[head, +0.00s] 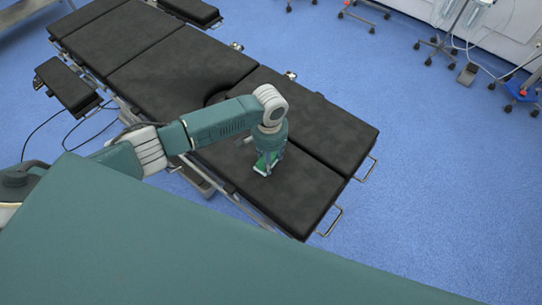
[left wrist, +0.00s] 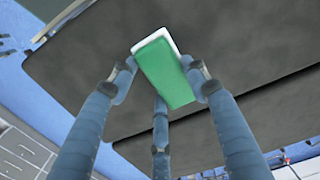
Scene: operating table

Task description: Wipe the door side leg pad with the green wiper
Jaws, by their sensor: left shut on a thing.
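The green wiper (head: 264,166) is a flat green block with a white edge. It also shows in the left wrist view (left wrist: 166,72), held among three fingers. My left gripper (head: 268,160) is shut on the wiper, pointing down over the nearer of the two black leg pads (head: 303,195). The wiper is at or just above this pad's surface; I cannot tell if it touches. The farther leg pad (head: 325,130) lies beside it across a narrow gap. The pictures do not show which pad is on the door side. My right gripper is not in view.
The black operating table (head: 175,70) extends to the upper left, with an arm board (head: 66,86) at its near side. Metal side rails edge the leg pads. The blue floor (head: 440,190) to the right is clear; wheeled stands (head: 435,45) are far off.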

